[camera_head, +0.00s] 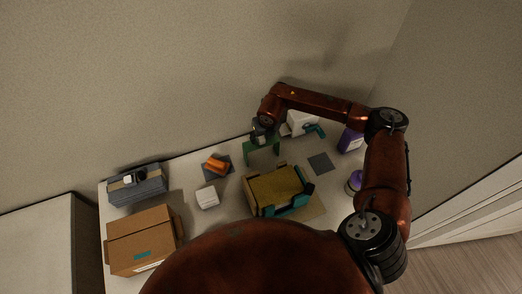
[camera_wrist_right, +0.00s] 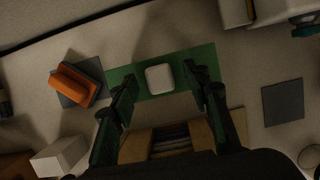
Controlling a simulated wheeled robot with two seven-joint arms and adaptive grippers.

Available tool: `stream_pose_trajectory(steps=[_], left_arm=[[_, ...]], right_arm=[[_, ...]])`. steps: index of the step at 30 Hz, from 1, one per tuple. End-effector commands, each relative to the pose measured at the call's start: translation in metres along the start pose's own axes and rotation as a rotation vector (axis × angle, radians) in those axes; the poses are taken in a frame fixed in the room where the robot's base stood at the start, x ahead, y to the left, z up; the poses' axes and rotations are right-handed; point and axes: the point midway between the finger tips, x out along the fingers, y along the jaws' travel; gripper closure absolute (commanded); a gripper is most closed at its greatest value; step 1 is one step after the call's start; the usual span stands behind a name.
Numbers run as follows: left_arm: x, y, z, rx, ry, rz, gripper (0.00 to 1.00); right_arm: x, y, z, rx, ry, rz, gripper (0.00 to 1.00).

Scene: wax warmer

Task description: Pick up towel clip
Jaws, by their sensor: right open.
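A small white rounded block (camera_wrist_right: 159,78) lies on a green mat (camera_wrist_right: 204,56) in the right wrist view. No label marks it, so I cannot tell for sure that it is the towel clip. My right gripper (camera_wrist_right: 160,74) is open, with one finger to each side of the block in that view. The fingers appear apart from it, and their height above the mat is unclear. In the head view the right gripper (camera_head: 261,147) hangs over the green mat near the table's back edge and hides the block. My left gripper is not in view.
An orange object (camera_head: 216,164) on a dark mat and a white block (camera_head: 207,197) stand to the left. A yellow-filled tray (camera_head: 275,188) is in front. A white device (camera_head: 300,122) and purple bottle (camera_head: 350,140) are right. A cardboard box (camera_head: 142,240) stands front left.

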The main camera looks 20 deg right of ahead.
Motion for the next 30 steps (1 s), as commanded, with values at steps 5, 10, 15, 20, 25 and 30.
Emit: stream_pose_trajectory(steps=[5, 10, 15, 20, 25, 30], left_arm=[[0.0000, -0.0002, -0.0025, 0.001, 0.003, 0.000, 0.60], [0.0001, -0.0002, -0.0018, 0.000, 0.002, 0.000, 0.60], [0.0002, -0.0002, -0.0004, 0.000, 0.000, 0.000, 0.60], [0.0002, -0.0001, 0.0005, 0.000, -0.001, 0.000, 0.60], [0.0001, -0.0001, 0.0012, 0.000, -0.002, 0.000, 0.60], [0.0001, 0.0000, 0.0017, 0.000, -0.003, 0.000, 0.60]], right_arm=[[0.0028, 0.0000, -0.0002, -0.001, 0.000, -0.001, 0.56], [0.0026, 0.0002, -0.0002, -0.001, 0.000, 0.000, 0.63], [0.0024, 0.0002, -0.0001, -0.001, 0.000, 0.000, 0.75], [0.0023, 0.0002, 0.0000, -0.001, 0.000, 0.000, 0.86], [0.0022, 0.0001, 0.0000, -0.001, 0.000, 0.000, 0.98], [0.0022, 0.0001, 0.0001, -0.001, 0.000, 0.000, 1.00]])
